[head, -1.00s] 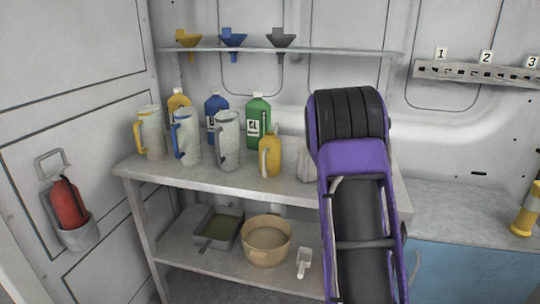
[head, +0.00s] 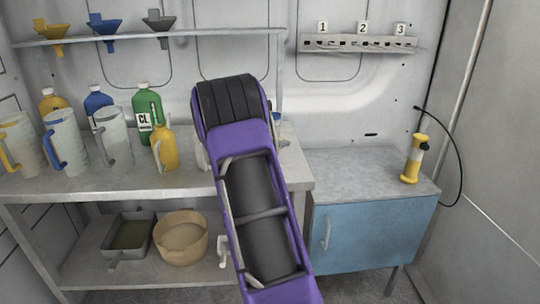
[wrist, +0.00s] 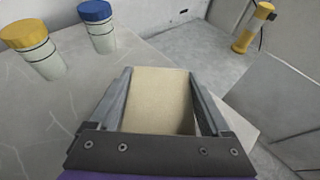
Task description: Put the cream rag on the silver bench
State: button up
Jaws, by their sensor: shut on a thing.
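The cream rag (wrist: 160,108) sits between the two fingers of my gripper (wrist: 160,78) in the wrist view, and the gripper is shut on it. The rag hangs above or near the right end of the grey, silver-looking bench (head: 180,184); I cannot tell its height. That bench also shows in the wrist view (wrist: 55,125). In the head view my purple arm hides the gripper and the rag.
Jugs and bottles, such as a green bottle (head: 146,110), crowd the bench's left. In the wrist view, yellow-capped (wrist: 32,50) and blue-capped (wrist: 97,28) containers stand left of the gripper. A blue cabinet (head: 370,238) stands right, with a yellow torch (head: 412,160) on its mostly clear top.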

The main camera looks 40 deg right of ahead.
notch_tip(320, 180, down, 5)
jog(key=shift+r+b, duration=0.1)
jog(key=shift+b, duration=0.35)
jog(key=o, duration=1.2)
jog(key=shift+c, duration=0.2)
jog(key=shift+a, duration=0.15)
jog(key=p+v, duration=0.1)
jog(key=v, duration=1)
jog(key=shift+s+a+r, duration=0.1)
jog(key=shift+a+r, duration=0.05)
jog(key=shift+a, duration=0.2)
